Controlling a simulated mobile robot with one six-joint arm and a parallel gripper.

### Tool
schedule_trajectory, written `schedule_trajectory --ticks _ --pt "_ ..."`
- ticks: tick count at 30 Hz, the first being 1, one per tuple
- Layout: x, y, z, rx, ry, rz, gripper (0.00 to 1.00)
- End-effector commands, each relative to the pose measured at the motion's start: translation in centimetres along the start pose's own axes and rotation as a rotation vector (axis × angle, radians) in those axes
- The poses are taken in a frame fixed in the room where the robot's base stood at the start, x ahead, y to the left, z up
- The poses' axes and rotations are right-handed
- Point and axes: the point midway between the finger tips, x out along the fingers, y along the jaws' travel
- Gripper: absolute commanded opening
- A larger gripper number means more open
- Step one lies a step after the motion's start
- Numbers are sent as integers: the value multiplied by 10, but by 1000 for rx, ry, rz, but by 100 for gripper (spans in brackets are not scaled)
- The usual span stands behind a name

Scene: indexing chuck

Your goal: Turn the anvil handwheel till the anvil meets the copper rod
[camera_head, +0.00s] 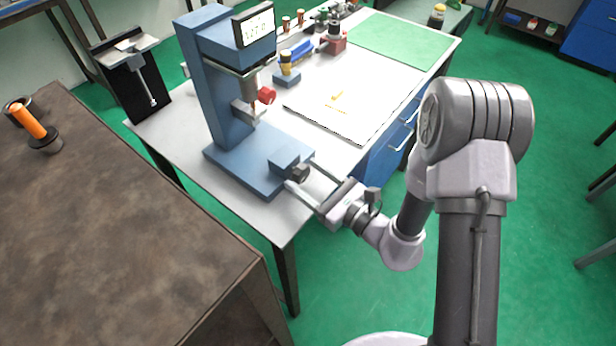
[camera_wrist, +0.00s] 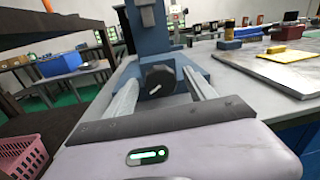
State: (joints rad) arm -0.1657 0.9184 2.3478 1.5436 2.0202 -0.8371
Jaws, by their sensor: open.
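The blue machine (camera_head: 222,75) stands on the white bench, with a display at its top. A dark round handwheel (camera_head: 300,173) sits on the front of a block on the machine's base; it also shows in the wrist view (camera_wrist: 157,79) with a white mark on its face. My gripper (camera_head: 301,175) is open, its two fingers reaching toward the handwheel, one on each side. In the wrist view the fingers (camera_wrist: 159,84) look apart from it. A red knob (camera_head: 266,95) sits higher, beside the spindle. The anvil and copper rod are too small to tell apart.
A white board (camera_head: 345,108) and green mat (camera_head: 405,40) lie on the bench (camera_head: 180,135). Small parts stand behind the machine. A brown table (camera_head: 120,220) is at the left, with an orange-handled tool (camera_head: 28,122). Green floor is open at the right.

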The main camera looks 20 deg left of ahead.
Motion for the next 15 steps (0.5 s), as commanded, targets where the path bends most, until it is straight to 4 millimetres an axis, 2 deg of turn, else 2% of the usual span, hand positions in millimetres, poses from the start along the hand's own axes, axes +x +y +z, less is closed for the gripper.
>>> schedule_trajectory --ticks 2,11,12,15 --pt "0 0 0 0 0 0 64" --pt "0 0 0 0 0 0 5" --pt "0 0 0 0 0 0 2" --pt "-1 0 0 3 1 0 2"
